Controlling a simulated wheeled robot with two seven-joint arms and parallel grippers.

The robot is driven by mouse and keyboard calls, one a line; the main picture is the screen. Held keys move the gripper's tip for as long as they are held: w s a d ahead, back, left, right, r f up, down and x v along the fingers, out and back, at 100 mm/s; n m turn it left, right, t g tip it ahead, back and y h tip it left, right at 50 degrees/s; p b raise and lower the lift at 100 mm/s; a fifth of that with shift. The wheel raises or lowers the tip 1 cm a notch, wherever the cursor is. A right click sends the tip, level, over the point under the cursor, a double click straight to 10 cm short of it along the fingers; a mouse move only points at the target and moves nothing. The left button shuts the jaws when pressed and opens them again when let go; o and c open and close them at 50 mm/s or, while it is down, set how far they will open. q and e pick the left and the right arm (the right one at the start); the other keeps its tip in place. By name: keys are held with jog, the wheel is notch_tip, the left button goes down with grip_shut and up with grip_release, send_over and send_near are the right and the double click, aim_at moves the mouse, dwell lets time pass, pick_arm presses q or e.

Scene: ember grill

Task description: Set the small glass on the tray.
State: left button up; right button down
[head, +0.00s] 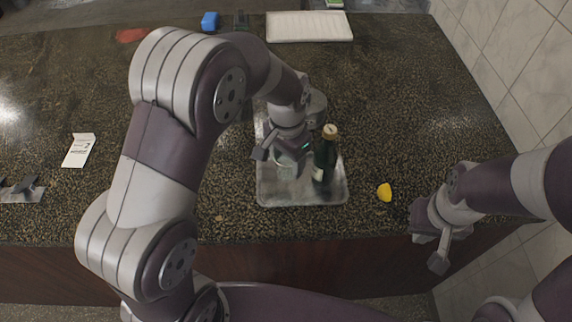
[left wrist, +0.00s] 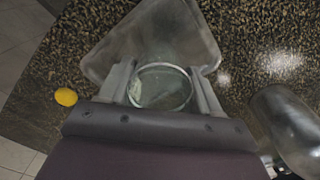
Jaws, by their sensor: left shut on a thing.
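The small clear glass (left wrist: 160,88) sits between the two fingers of my left gripper (left wrist: 162,92), which is shut on it. In the head view the glass (head: 286,164) is partly hidden by my left gripper (head: 285,154). The metal tray (head: 300,202) lies on the counter beneath it; the tray also shows in the left wrist view (left wrist: 130,40). The glass is over the tray area; I cannot tell whether its base touches the tray. My right gripper (head: 429,243) is empty, fingers apart, near the counter's front edge.
A dark green bottle (head: 325,158) stands upright at the tray's right side, close to my left gripper. A lemon (head: 384,192) lies right of the tray. A white card (head: 79,150) lies at left. A white ribbed tray (head: 309,27) is at the back.

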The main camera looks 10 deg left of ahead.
aim_at(281, 169)
pick_arm(q)
jog(key=shift+w+a+f, duration=0.6)
jog(key=shift+a+f, duration=0.05)
jog(key=shift+a, duration=0.05)
jog(key=f, duration=0.2)
jog(key=f+p, duration=0.1)
jog(key=shift+s+a+f, duration=0.1)
jog(key=shift+a+f, duration=0.15)
jog(key=shift+f, duration=0.15)
jog(key=shift+d+f, duration=0.1)
jog(key=shift+f, duration=0.15)
jog(key=o, duration=1.1)
notch_tip(281, 169, up, 12)
jog(key=b, duration=0.1)
jog(key=s+a+f+n, duration=0.1)
jog(key=s+n, duration=0.1)
jog(key=s, duration=0.2)
jog(key=s+a+f+n+t, duration=0.1)
jog(key=s+a+n, duration=0.1)
jog(key=s, duration=0.3)
jog(key=s+a+f+n, duration=0.2)
jog(key=s, duration=0.2)
jog(key=shift+s+a, duration=0.2)
jog(key=shift+s, duration=0.1)
